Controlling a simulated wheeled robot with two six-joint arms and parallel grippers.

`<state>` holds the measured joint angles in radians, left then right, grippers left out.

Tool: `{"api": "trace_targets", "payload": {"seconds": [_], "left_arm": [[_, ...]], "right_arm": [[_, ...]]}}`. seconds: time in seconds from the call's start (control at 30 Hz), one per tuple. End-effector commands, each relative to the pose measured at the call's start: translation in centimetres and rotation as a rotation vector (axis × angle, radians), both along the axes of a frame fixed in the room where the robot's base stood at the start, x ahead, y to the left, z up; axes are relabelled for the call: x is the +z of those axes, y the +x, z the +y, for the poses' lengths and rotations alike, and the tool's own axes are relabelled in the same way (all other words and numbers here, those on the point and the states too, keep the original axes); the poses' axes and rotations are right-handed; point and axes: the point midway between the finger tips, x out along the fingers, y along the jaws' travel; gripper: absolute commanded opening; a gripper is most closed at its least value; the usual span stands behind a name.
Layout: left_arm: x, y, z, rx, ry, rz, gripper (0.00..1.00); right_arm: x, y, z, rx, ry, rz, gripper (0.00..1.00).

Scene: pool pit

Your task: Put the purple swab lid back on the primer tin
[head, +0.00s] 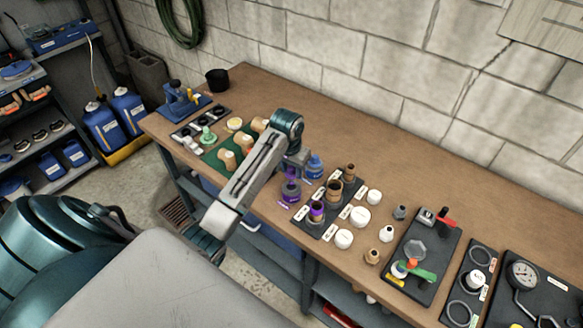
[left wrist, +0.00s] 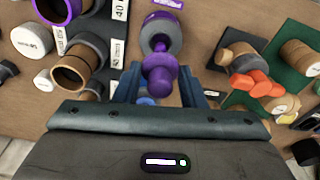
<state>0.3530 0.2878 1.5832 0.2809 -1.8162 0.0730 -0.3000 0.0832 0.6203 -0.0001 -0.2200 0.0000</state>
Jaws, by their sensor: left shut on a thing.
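The purple swab lid (head: 291,190) has a purple knob and a grey collar. In the left wrist view the lid (left wrist: 160,48) lies ahead of and between the fingers. My left gripper (head: 294,173) is shut on it at the knob; the fingers (left wrist: 160,88) flank the knob. I cannot tell whether the lid touches the bench. The primer tin, with a purple band and a dark open top (head: 317,211), stands upright on a dark mat just right of the lid. Its purple-banded rim also shows at the top left of the left wrist view (left wrist: 57,10). My right gripper is not in view.
Brown open tins (head: 335,189) stand behind the primer tin, with a blue-topped container (head: 315,165) near the gripper. White caps (head: 360,216) lie to the right. A green mat (head: 213,158) with tan pieces lies left. A black tray (head: 421,262) holds tools.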

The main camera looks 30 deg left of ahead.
Motion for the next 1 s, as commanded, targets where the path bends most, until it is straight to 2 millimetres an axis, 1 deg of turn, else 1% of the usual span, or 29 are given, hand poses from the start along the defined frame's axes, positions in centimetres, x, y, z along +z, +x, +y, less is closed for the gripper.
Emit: {"api": "trace_targets", "payload": {"seconds": [0.47,0.73,1.0], "left_arm": [[-1.4,-0.1,0.0,-0.001,0.000,0.001,0.22],[-1.5,-0.1,0.0,0.000,0.000,0.000,0.22],[-1.8,0.0,0.0,0.000,0.000,0.000,0.22]], "right_arm": [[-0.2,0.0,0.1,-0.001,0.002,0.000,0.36],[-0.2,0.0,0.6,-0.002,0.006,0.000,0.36],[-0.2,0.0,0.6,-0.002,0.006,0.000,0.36]]}}
